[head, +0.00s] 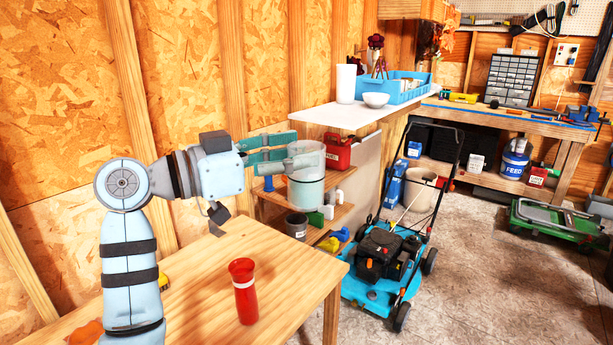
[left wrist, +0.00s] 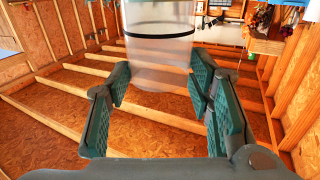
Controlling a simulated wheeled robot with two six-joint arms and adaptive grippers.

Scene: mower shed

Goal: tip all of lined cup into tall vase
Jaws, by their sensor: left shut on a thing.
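My left gripper (head: 296,160) is shut on the lined cup (head: 306,190), a clear cylinder. Its upper part is see-through and its lower part looks pale and cloudy. The cup is held upright, in the air past the far right edge of the wooden table. A red, flared vessel with a white band, seemingly the tall vase (head: 243,292), stands upright on the table, below and left of the cup. Its inside is hidden. My right gripper is out of view.
The wooden table (head: 195,285) is mostly clear around the red vessel. Beyond it are a low shelf with a red box (head: 338,152) and a grey pot (head: 297,226), a blue mower (head: 385,265), and a white counter (head: 335,113) with a blue bin (head: 405,92).

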